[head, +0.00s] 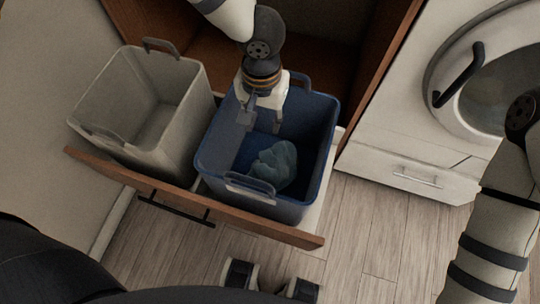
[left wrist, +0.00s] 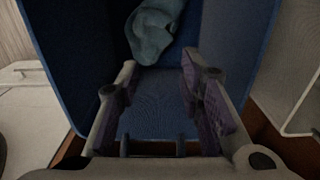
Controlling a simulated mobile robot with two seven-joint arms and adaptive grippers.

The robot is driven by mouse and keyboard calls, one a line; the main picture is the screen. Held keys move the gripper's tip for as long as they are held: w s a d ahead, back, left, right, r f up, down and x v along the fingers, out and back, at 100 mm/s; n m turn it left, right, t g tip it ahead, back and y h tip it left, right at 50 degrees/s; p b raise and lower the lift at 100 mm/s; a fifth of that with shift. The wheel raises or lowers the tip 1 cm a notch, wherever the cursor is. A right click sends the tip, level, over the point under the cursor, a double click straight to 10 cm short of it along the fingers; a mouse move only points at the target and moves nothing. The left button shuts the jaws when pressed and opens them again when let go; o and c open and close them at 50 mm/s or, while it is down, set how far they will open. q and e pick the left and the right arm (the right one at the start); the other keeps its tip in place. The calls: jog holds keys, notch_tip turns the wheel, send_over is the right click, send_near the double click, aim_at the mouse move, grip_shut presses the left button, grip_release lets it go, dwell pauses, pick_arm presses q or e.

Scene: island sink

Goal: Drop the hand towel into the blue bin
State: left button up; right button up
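The hand towel (head: 273,165) is a crumpled blue-green cloth lying inside the blue bin (head: 205,165), low and near its front side. The towel also shows in the left wrist view (left wrist: 152,32), beyond the fingertips at the top. My left gripper (head: 262,120) reaches down into the bin's back part. Its fingers are apart with nothing between them, and the towel is clear of them. The left wrist view shows the open fingers (left wrist: 158,70) over the bin's blue interior (left wrist: 155,100). Two fingertips of what appears to be my right gripper (head: 270,280) show apart at the bottom edge.
A grey bin (head: 170,150) stands to the left of the blue one, and looks empty. Both stand in a pulled-out wooden drawer (head: 280,232) with a dark handle (head: 172,205). A white front-loading machine (head: 400,150) is on the right. Wood floor (head: 365,225) lies open in front.

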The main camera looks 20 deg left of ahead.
pick_arm(q)
jog(key=o, duration=0.8)
jog(key=shift+o, duration=0.2)
notch_tip(320, 180, up, 6)
jog(key=shift+f+p, duration=0.25)
jog(key=shift+p, duration=0.95)
pick_arm(e)
jog(key=w+r+t, duration=0.1)
jog(key=w+r, duration=0.1)
jog(key=shift+w+r, duration=0.25)
jog(key=shift+r, duration=0.1)
pick_arm(q)
jog(key=shift+r, duration=0.1)
notch_tip(320, 180, up, 12)
